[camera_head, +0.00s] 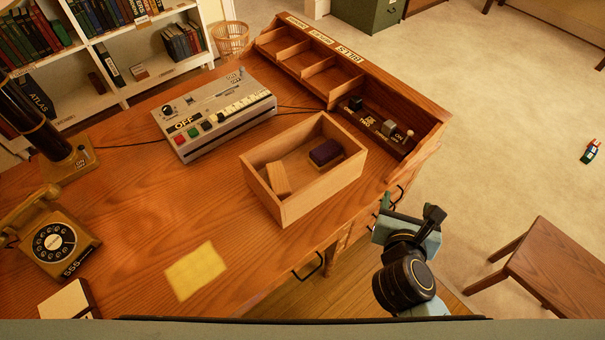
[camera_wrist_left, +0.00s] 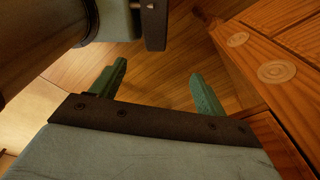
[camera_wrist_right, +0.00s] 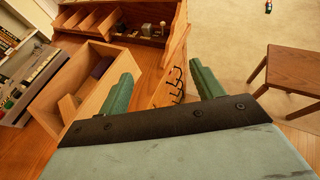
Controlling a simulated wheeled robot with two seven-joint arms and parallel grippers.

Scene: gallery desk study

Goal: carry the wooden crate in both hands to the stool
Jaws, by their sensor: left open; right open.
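The wooden crate (camera_head: 322,193) sits on the desk, open at the top. It holds a pale wooden block (camera_head: 278,179) and a dark purple block (camera_head: 325,152). My right gripper (camera_head: 400,222) is open and empty, off the desk's edge and to the right of the crate, apart from it. In the right wrist view the crate (camera_wrist_right: 103,85) is to the left, partly behind a finger. My left gripper (camera_wrist_left: 157,72) is open and empty over the wooden floor beside drawer-like woodwork; the head view does not show it. The brown stool (camera_head: 560,265) stands at lower right.
The desk (camera_head: 135,205) also bears a button console (camera_head: 215,115), a telephone (camera_head: 52,240), a lamp (camera_head: 70,165), a yellow note (camera_head: 196,270) and a compartment organizer (camera_head: 335,75). A small toy (camera_head: 590,151) lies on the carpet. Carpet beyond the desk is mostly clear.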

